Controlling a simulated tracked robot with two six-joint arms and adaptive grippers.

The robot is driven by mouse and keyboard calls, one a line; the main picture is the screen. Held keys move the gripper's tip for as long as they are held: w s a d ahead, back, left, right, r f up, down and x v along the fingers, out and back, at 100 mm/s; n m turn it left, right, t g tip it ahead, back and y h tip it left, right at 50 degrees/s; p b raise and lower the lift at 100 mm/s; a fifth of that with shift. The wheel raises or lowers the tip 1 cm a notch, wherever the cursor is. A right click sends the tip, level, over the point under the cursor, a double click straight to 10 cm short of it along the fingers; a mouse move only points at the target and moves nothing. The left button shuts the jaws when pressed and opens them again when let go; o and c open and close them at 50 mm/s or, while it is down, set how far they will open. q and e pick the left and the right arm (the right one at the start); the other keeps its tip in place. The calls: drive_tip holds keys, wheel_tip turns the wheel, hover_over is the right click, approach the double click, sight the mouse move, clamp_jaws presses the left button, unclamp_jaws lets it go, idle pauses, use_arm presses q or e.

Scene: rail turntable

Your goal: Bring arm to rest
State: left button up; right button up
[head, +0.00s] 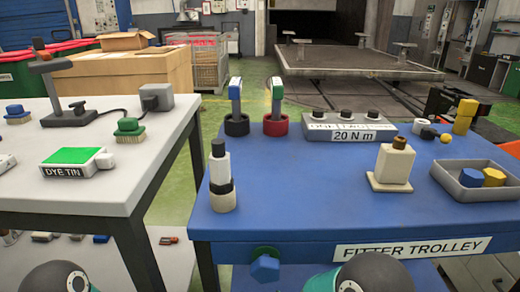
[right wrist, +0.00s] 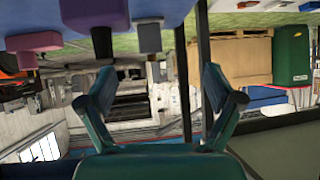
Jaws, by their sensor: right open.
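My right gripper (right wrist: 158,85) shows in the right wrist view, its two teal fingers spread apart with nothing between them. The view between the fingers looks onto blurred, upside-down background, with no object near the fingertips. In the head view neither gripper shows. Only rounded dark and teal parts of my arms show at the bottom edge, one at the left and one right of the middle. My left gripper is out of both views.
A blue fitter trolley (head: 290,205) bears a bottle (head: 222,178), two upright tools in cups, a 20 N m box (head: 350,127) and a grey tray (head: 482,192). A white table (head: 60,185) stands left, with a gap between. The trolley's front middle is clear.

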drive_tip(key=s+d+g+p, duration=0.2)
drive_tip(key=s, duration=0.5)
use_arm(q)
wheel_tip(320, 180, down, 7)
drive_tip(key=b, duration=1)
use_arm(e)
drive_tip(key=s+d+f+m+g+y, duration=0.1)
drive_tip(key=s+d+f+g, duration=0.35)
drive_tip(key=s+f, duration=0.45)
drive_tip(key=s+d+f+m+g+y, duration=0.15)
drive_tip(key=s+d+f+g, duration=0.25)
drive_tip(key=s+d+f, duration=0.5)
use_arm(q)
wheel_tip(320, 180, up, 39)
drive_tip(key=p, duration=3.8)
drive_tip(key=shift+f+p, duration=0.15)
drive_tip(key=shift+p, duration=0.15)
use_arm(e)
drive_tip(key=a+r, duration=0.3)
drive_tip(key=r, duration=3.3)
drive_tip(key=shift+w+a, duration=0.2)
drive_tip(key=shift+w, duration=0.15)
